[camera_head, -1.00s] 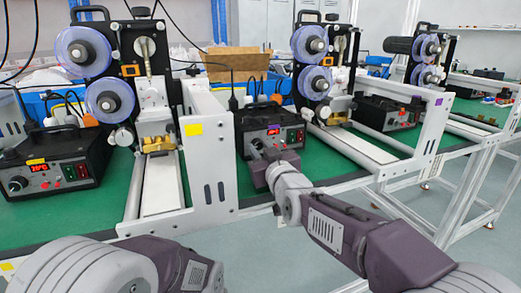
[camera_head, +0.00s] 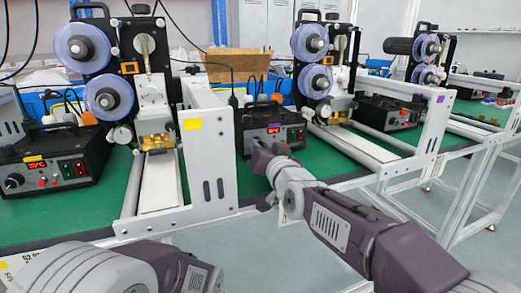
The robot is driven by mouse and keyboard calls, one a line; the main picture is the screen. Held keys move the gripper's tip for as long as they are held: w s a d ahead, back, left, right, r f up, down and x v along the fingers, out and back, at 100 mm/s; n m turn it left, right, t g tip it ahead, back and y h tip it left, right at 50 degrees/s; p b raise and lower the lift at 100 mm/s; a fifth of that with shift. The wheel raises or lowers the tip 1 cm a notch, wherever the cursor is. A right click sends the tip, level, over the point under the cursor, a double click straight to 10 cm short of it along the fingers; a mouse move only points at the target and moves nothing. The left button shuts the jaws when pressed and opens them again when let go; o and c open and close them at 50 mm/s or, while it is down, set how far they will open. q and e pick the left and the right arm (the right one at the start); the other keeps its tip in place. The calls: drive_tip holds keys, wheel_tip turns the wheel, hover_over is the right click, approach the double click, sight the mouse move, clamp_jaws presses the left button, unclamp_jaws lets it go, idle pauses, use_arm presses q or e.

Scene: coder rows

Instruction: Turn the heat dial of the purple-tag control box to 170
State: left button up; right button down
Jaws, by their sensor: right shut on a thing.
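The purple-tag control box (camera_head: 291,119) is a black box on the green bench, right of the first white frame. Its small purple tag (camera_head: 274,125) sits above a lit red display whose digits are too small to read surely. My right gripper (camera_head: 257,148) reaches the left part of its front panel and is shut on the heat dial there. The dial itself is hidden behind the gripper, so its setting cannot be seen. My left arm shows at the bottom left, but its gripper is out of view.
A yellow-tag control box (camera_head: 52,160) with a red display stands at the left. Another control box (camera_head: 388,112) sits farther right. Spool machines stand behind.

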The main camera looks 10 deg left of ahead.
idle(0.5)
drive_tip(key=c, duration=1.4)
unclamp_jaws()
drive_tip(key=shift+c, duration=0.2)
